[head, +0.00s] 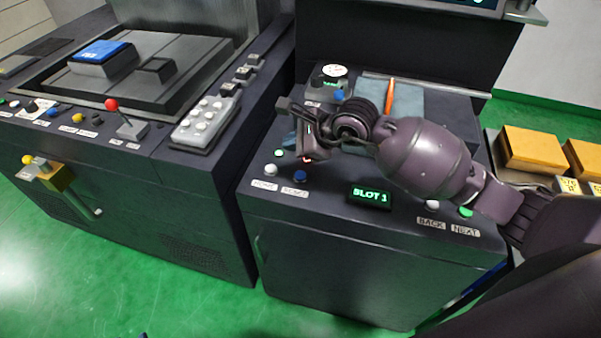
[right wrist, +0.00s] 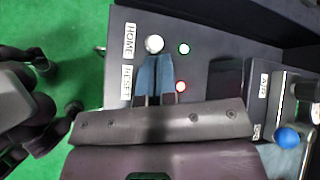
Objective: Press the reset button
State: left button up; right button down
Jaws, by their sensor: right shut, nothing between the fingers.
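The blue reset button (head: 300,175) sits on the front left of the right-hand console, above its RESET label (head: 294,190). The RESET label also shows in the right wrist view (right wrist: 126,82), but the button is hidden behind my fingers there. My right gripper (head: 290,138) is shut and empty. In the head view it is above the console, behind the button and apart from it. Its blue fingers show side by side in the right wrist view (right wrist: 154,75). My left gripper is not in view.
A white HOME button (head: 270,170) is left of the reset button. Green (head: 279,153) and red (head: 306,160) lights sit behind them. A SLOT 1 display (head: 370,196) and BACK (head: 432,205) and NEXT (head: 465,211) buttons are to the right. Another machine (head: 150,165) stands left.

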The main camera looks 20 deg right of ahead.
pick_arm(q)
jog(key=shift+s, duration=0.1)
pick_arm(e)
jog(key=shift+w+d+n+h, duration=0.2)
jog(key=shift+w+d+h, duration=0.15)
jog(key=shift+d+h, duration=0.15)
jog(key=shift+w+d+n+h, duration=0.2)
jog(key=shift+w+d+h, duration=0.15)
jog(key=shift+d, duration=0.2)
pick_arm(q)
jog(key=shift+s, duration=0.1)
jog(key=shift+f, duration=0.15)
pick_arm(e)
jog(key=shift+f, duration=0.2)
jog(key=b, duration=0.4)
send_over(300, 176)
notch_tip(300, 176, down, 7)
jog(key=shift+r, duration=0.1)
jog(key=shift+f, duration=0.45)
jog(key=shift+f+b, duration=0.3)
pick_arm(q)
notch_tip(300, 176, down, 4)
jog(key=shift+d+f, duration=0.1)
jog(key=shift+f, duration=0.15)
